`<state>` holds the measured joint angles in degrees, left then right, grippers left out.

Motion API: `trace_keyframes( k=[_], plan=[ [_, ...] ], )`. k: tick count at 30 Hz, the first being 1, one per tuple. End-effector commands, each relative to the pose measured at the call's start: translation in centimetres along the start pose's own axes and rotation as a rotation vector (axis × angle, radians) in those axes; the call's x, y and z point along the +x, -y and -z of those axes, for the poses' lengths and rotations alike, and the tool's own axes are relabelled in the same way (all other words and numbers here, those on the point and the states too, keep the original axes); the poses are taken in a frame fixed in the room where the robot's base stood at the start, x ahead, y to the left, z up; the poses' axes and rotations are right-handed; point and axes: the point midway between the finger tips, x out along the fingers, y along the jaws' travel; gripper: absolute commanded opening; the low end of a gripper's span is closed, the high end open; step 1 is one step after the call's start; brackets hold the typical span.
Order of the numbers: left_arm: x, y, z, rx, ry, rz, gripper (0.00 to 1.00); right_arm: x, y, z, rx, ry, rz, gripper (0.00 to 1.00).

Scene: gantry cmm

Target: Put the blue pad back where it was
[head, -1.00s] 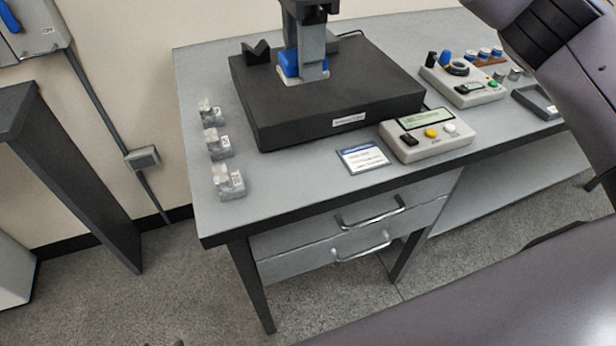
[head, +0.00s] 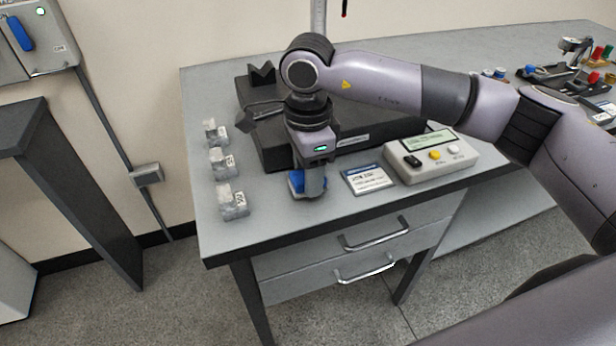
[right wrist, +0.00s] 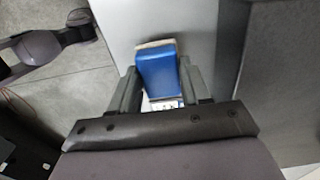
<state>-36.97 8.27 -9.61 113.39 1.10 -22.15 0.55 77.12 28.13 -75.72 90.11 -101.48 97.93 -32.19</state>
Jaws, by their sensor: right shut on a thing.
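The blue pad (head: 296,182) is a small blue block with a pale edge. My right gripper (head: 309,188) points down and is shut on it, over the front of the grey table, just before the black plate. In the right wrist view the blue pad (right wrist: 158,75) sits between the two grey fingers (right wrist: 160,82). I cannot tell whether the pad touches the tabletop. My left gripper is not in view.
Several labelled metal blocks (head: 232,203) stand in a row at left. A black plate (head: 350,146) lies behind, partly hidden by my arm, with a black V-block (head: 262,74) on it. A label card (head: 367,180) and control box (head: 436,155) are at right.

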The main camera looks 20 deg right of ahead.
Motion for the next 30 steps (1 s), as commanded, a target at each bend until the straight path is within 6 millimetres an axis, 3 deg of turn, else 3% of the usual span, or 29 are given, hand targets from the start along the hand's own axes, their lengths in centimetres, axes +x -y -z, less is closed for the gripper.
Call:
trace_keyframes(
  k=[4, 15, 16, 18, 30],
  plan=[
    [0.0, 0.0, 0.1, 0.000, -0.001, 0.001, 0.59, 1.9, -0.1, 0.0, -0.001, -0.001, -0.002, 0.18],
    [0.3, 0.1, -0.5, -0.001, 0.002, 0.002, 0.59, 2.5, 0.0, 0.0, 0.000, 0.000, 0.000, 0.18],
    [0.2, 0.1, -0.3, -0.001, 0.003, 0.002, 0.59, 2.3, 0.0, 0.0, 0.000, 0.000, 0.000, 0.57],
    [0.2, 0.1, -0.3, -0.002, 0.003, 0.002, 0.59, 2.3, 0.0, 0.0, 0.000, 0.000, 0.000, 0.72],
    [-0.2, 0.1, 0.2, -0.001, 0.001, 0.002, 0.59, 1.6, 0.0, 0.0, 0.000, 0.000, 0.000, 0.72]
  ],
)
